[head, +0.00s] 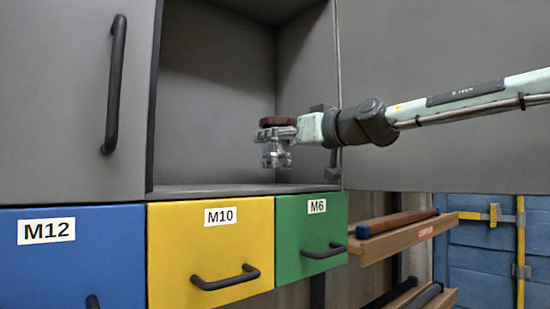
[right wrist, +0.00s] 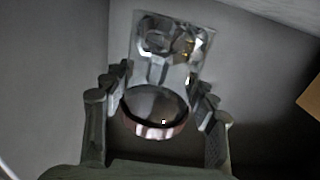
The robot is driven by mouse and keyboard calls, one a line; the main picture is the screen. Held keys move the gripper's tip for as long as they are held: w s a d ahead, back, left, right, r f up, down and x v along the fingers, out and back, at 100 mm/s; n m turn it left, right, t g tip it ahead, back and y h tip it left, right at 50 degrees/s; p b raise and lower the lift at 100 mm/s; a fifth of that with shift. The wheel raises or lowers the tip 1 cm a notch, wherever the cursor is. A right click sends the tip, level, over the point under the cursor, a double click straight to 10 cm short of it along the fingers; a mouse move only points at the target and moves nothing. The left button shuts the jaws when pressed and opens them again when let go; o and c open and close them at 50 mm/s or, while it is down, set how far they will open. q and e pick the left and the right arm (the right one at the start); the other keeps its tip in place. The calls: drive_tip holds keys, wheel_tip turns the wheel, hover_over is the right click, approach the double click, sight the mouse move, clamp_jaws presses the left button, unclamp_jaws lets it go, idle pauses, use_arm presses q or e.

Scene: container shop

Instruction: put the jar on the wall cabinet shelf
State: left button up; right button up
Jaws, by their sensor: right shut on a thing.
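The jar (head: 276,158) is clear glass with a brown-red lid. My right gripper (head: 279,136) is shut on it near the lid, and the glass body hangs below the fingers. In the head view the jar appears in front of the right part of the open grey wall cabinet, above its bottom shelf (head: 205,189), with a visible gap below it. In the right wrist view the jar's lid (right wrist: 156,108) sits between the fingers of the right gripper (right wrist: 160,95), the glass pointing away. My left gripper is not in view.
Blue, yellow and green drawers (head: 210,250) lie below. A wooden rack (head: 400,235) is lower right.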

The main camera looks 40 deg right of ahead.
sight(289, 153)
wheel_tip(289, 153, down, 3)
drive_tip(key=shift+f, duration=0.15)
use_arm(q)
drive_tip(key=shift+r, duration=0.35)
use_arm(e)
drive_tip(key=o, duration=1.5)
drive_tip(key=shift+f, duration=0.1)
drive_tip(key=shift+c, duration=0.2)
drive_tip(key=shift+s, duration=0.45)
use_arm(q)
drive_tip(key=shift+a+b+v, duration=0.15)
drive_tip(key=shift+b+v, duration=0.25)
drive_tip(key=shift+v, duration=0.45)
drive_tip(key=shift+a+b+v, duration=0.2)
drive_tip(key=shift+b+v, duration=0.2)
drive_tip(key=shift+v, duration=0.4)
use_arm(e)
drive_tip(key=s, duration=1.1)
drive_tip(key=shift+d, duration=0.4)
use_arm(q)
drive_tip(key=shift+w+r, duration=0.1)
